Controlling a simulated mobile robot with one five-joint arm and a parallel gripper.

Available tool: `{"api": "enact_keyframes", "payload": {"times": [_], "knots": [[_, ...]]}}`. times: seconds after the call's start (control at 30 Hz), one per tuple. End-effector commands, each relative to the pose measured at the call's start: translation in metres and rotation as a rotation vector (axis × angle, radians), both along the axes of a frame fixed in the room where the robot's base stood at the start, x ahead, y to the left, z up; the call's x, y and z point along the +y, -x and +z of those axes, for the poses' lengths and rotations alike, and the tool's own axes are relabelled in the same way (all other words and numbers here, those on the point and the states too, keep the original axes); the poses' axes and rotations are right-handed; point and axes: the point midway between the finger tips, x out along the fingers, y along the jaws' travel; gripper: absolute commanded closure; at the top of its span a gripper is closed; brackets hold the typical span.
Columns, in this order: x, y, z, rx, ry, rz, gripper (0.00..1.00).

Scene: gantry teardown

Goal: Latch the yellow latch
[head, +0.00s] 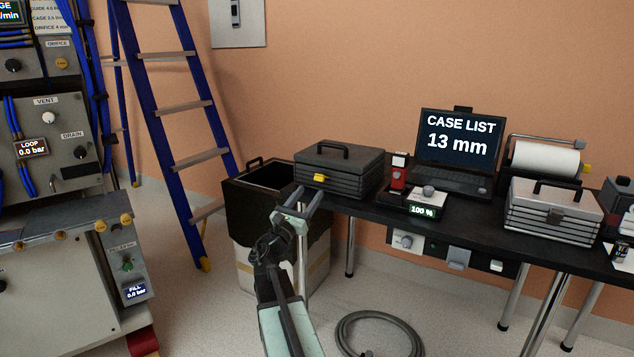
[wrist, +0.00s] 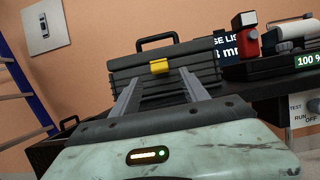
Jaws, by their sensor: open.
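The yellow latch (head: 319,178) is on the front of a dark grey case (head: 338,157) with a black top handle, at the left end of the black table. In the wrist view the yellow latch (wrist: 159,66) sits on the front of the case (wrist: 200,50), near the seam below its lid; I cannot tell whether it is fastened. The lid looks shut. My gripper (head: 302,201) is in front of and a little below the latch. In the wrist view my gripper (wrist: 158,82) is open and empty, with its fingers pointing toward the case on both sides of the latch.
A black open bin (head: 262,190) stands left of the table (head: 445,214). A red device (head: 398,177), a laptop (head: 459,140) and a light grey case (head: 553,208) stand right of the dark case. A coiled hose (head: 380,320) lies on the floor. A blue ladder (head: 170,110) stands at left.

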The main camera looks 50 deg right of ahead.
Motion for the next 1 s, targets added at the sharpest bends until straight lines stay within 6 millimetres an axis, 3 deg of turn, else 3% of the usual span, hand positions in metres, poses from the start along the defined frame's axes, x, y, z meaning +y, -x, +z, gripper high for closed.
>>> {"api": "enact_keyframes", "payload": {"times": [0.17,0.5,0.77,0.93,1.0], "knots": [[-0.015,-0.005,0.009,-0.001,-0.001,-0.001,0.47],[-0.066,-0.018,0.03,-0.004,-0.002,0.001,0.47],[-0.068,-0.017,0.029,-0.005,-0.003,0.002,0.47],[-0.067,-0.018,0.029,-0.005,-0.003,0.002,0.95],[-0.067,-0.017,0.029,-0.005,-0.003,0.002,1.0]]}}
